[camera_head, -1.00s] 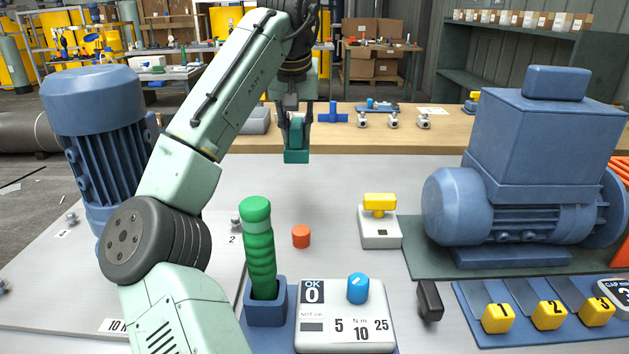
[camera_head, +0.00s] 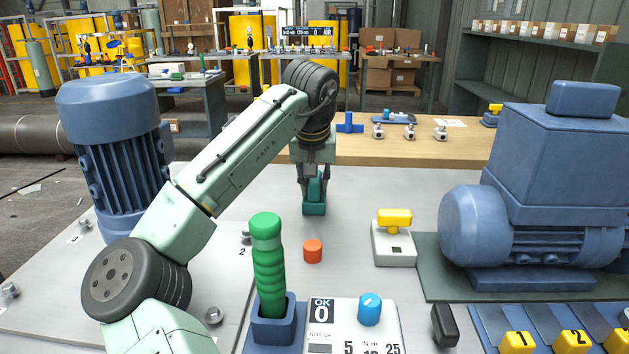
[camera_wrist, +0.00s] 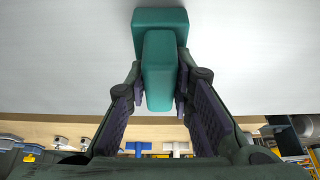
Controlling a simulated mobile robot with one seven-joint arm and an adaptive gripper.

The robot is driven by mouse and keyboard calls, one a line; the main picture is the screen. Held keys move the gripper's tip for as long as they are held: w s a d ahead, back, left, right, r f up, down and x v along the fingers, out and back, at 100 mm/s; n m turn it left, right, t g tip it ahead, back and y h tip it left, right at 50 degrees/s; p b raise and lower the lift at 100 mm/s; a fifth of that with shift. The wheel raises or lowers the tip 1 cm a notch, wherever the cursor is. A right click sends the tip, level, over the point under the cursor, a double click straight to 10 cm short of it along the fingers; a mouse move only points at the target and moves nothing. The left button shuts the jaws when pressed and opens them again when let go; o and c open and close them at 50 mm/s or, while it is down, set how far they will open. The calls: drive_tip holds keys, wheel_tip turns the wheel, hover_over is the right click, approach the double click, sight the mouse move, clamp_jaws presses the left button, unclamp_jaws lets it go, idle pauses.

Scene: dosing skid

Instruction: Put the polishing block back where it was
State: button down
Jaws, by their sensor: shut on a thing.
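The polishing block is teal, with a narrow grip on a wider base. In the head view the polishing block (camera_head: 314,207) hangs below my gripper (camera_head: 314,184), over the far part of the grey table (camera_head: 350,215). In the wrist view both fingers of my gripper (camera_wrist: 161,95) close on the sides of the narrow part of the polishing block (camera_wrist: 158,60). The wider base points away from the gripper, towards the pale surface. I cannot tell whether the base touches the table.
A small orange cylinder (camera_head: 313,250), a green-handled tool in a blue holder (camera_head: 266,260) and a yellow-topped device (camera_head: 394,235) stand nearer. A big blue motor (camera_head: 540,200) fills the right; another blue motor (camera_head: 115,150) stands left. A wooden bench (camera_head: 440,155) lies behind.

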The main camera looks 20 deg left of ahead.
drive_tip(key=shift+r, duration=0.1)
drive_tip(key=c, duration=1.4)
unclamp_jaws()
drive_tip(key=v, duration=1.2)
drive_tip(key=shift+s, duration=0.1)
